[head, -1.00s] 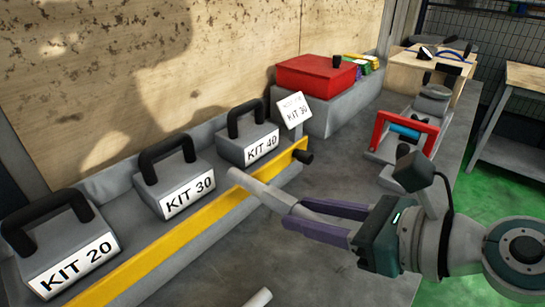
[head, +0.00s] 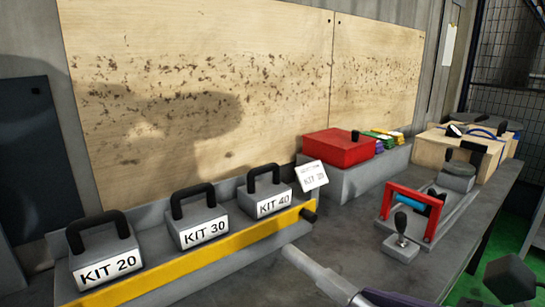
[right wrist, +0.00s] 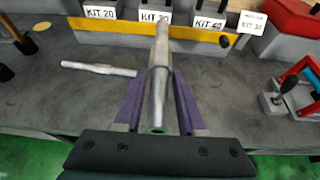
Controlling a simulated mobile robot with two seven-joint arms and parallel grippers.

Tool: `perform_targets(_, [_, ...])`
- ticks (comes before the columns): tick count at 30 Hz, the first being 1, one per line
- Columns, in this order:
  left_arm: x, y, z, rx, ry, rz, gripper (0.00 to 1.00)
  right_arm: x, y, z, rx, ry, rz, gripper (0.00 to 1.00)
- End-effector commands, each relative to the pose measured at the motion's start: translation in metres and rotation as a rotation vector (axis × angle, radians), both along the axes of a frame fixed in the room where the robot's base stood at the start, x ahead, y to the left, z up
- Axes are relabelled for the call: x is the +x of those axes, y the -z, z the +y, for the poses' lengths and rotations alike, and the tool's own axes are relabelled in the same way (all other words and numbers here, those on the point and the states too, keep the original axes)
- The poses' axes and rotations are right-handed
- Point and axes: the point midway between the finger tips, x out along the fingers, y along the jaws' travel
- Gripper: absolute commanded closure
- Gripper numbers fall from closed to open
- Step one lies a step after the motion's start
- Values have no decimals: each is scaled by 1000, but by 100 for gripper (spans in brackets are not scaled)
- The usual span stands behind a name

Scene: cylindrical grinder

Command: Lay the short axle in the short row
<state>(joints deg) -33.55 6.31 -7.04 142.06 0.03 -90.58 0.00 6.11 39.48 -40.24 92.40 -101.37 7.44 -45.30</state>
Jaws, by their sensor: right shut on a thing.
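A pale grey stepped axle (right wrist: 158,85) is between the purple fingers of my right gripper (right wrist: 157,100), which is shut on it, in the right wrist view. Its far end points toward the kit rack. In the head view, the axle (head: 315,272) enters at the bottom, with only part of the right gripper (head: 390,298) showing. A second grey axle (right wrist: 97,68) lies on the bench to the left of the held one. I cannot tell from these frames which is the short one, and no row is clearly identifiable. My left gripper is not in view.
Kit weights with black handles, KIT 20 (head: 105,255), KIT 30 (head: 200,225) and KIT 40 (head: 268,197), stand behind a yellow-edged rail (head: 190,270). A red box (head: 338,148) sits behind right. A red-framed fixture (head: 408,210) and a black-knobbed block (head: 400,247) stand at right.

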Motion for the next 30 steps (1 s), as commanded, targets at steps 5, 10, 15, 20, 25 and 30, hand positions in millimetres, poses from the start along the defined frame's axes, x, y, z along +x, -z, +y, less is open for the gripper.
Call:
perform_targets(5, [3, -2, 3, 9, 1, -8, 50, -5, -17, -3, 0, -16, -8, 100])
perform_targets(10, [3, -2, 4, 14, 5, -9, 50, -21, -60, -13, -1, -62, -9, 100])
perform_targets(15, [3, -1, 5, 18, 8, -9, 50, -44, -119, -25, -10, -135, -5, 100])
perform_targets(20, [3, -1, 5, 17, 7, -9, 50, -59, -158, -35, -8, -178, 2, 100])
perform_targets(25, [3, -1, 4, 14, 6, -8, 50, -64, -174, -40, 2, -187, 4, 100])
perform_targets(30, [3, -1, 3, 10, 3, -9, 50, -68, -184, -43, 0, -197, 4, 100])
